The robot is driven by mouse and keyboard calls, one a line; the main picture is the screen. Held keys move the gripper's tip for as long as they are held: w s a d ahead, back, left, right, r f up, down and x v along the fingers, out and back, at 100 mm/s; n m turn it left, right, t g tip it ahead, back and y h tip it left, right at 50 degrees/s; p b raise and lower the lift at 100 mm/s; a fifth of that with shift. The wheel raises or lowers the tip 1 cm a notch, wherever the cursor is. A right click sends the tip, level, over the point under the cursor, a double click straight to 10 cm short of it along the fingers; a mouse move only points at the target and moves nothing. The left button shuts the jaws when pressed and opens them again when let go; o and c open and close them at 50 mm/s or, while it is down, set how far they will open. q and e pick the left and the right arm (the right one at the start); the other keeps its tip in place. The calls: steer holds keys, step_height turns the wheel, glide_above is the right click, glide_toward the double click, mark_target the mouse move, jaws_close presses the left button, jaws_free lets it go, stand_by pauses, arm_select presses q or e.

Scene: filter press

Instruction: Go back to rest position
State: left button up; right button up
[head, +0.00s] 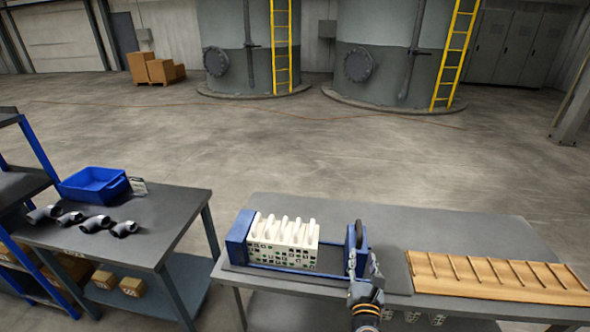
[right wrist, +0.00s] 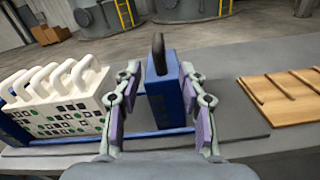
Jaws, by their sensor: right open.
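The filter press stands on the grey table (head: 470,228). It has a blue end block (head: 238,236) at its left and a pack of white plates with raised handles (head: 285,243). A blue plate with a black handle (head: 355,238) stands upright at its right, apart from the pack. My right gripper (head: 364,262) is in front of this blue plate. In the right wrist view the fingers are open, one to each side of the blue plate (right wrist: 166,98). Whether they touch it, I cannot tell. My left gripper is in neither view.
A wooden slatted rack (head: 490,277) lies on the table to the right. A side bench (head: 165,215) at the left carries a blue bin (head: 92,186) and several pipe elbows (head: 95,224). Open floor lies behind, before two tanks (head: 385,60).

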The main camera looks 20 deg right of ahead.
steer(key=s+d+f+m+g, duration=0.1)
steer(key=s+f+m+g, duration=0.15)
steer(key=m, duration=0.55)
steer(key=s+f+m+g, duration=0.1)
steer(key=s+m+g, duration=0.3)
steer(key=m, duration=0.4)
steer(key=s+a+f+m+g+y, duration=0.1)
steer(key=s+a+m+g+y, duration=0.3)
steer(key=a, duration=0.3)
steer(key=s+a+f+m+g+y, duration=0.1)
steer(key=s+a+f+m+y, duration=0.1)
steer(key=s+a+m+y, duration=0.35)
step_height(320, 180, down, 25)
steer(key=d+m+g, duration=0.1)
steer(key=s+d+f+g, duration=0.1)
steer(key=s+f, duration=1.6)
steer(key=s, duration=0.2)
steer(key=shift+s+d+f+h, duration=0.15)
steer(key=shift+d+f+h, duration=0.05)
steer(key=shift+f+h, duration=0.2)
